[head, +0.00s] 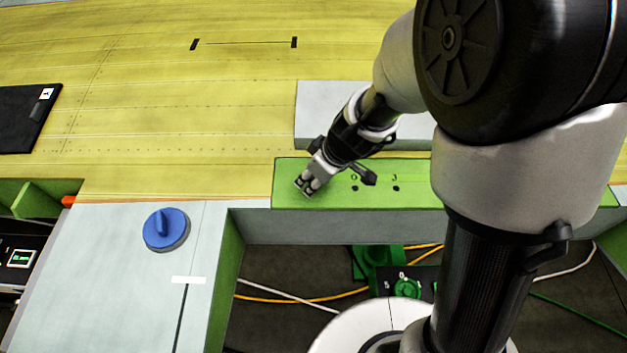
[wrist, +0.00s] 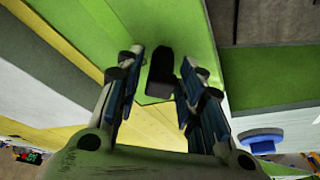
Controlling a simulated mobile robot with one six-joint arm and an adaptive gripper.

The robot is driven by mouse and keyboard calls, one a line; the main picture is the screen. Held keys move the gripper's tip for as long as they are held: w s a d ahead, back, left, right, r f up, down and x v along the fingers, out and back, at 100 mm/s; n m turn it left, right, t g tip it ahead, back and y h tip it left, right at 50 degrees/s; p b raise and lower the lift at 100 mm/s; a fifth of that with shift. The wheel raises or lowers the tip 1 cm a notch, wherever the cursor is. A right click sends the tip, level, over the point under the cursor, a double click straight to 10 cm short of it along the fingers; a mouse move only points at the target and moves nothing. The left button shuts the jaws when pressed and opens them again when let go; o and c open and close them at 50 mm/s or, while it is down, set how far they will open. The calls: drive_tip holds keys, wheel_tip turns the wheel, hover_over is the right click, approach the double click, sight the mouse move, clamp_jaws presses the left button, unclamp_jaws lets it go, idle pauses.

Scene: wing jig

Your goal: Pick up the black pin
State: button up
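My gripper (head: 307,185) is over the left end of the green panel (head: 300,168), pointing down and to the left in the head view. In the wrist view my gripper (wrist: 162,75) has its two fingers apart. A dark, blunt piece, seemingly the black pin (wrist: 160,72), shows between them against green. Narrow gaps show on both sides of it, so the fingers do not look closed on it. In the head view I cannot make out the pin at the fingertips. A dark part sticks out right of the gripper there; I cannot tell what it is.
A blue round knob (head: 164,232) sits on the pale surface left of the green panel. The large yellow wing skin (head: 200,90) lies behind. A grey block (head: 312,110) stands behind the panel. Cables and a green device (head: 378,262) are below the front edge.

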clamp_jaws()
idle(0.3)
wheel_tip(320, 180, up, 20)
drive_tip(key=p, duration=0.6)
